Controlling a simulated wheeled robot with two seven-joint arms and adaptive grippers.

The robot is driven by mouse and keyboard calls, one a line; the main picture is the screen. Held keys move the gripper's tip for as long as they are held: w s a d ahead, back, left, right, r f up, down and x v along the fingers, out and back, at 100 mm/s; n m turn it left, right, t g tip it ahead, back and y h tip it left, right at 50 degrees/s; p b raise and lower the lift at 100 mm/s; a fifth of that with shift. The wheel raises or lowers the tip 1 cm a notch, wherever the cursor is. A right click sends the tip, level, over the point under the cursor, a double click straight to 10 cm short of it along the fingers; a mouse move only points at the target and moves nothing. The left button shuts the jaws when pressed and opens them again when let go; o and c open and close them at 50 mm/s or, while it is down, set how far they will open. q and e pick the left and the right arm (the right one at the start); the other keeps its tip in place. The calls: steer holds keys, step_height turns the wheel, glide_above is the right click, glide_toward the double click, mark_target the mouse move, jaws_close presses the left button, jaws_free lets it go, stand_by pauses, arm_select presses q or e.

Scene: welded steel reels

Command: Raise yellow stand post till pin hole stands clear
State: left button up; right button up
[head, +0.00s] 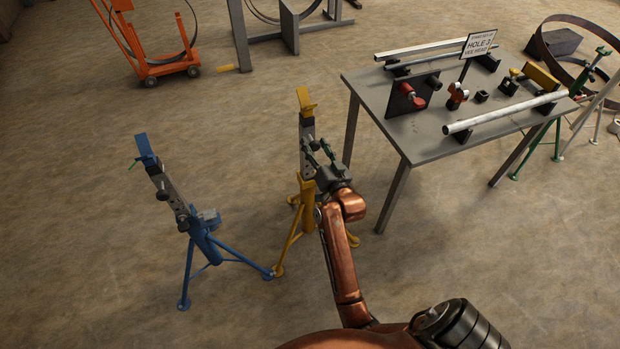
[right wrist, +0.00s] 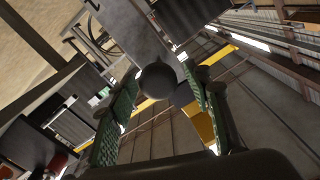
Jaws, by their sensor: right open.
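The yellow stand (head: 298,220) stands on splayed legs left of the table. Its grey post (head: 307,127) rises upright from the yellow tube and carries a yellow head (head: 305,101). My right gripper (head: 317,150) is at the post, just above the tube, with its green-padded fingers apart. In the right wrist view the open fingers (right wrist: 160,76) stand either side of a dark round knob (right wrist: 157,82) in front of the grey post (right wrist: 137,38). I cannot tell whether either finger touches it. The gripper hides part of the post, and I cannot make out the pin hole. My left gripper is not in view.
A blue stand (head: 203,243) with a tilted-looking post is to the left. The grey table (head: 425,147) at right holds bars, small fittings and a sign (head: 479,44) reading "HOLE 3". An orange cart (head: 150,65) stands at the back. The floor between is clear.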

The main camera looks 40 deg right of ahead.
steer(key=shift+s+a+r+p, duration=0.1)
steer(key=shift+s+p, duration=0.15)
steer(key=shift+s, duration=0.15)
steer(key=shift+s+a+r+p, duration=0.1)
steer(key=shift+s+p, duration=0.1)
steer(key=shift+s, duration=0.15)
steer(key=shift+p+v, duration=1.45)
steer(key=shift+v, duration=1.1)
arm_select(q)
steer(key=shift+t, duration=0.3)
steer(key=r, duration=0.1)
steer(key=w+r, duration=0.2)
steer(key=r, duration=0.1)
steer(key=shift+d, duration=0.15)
arm_select(e)
steer(key=shift+f, duration=0.2)
steer(key=shift+f, duration=0.1)
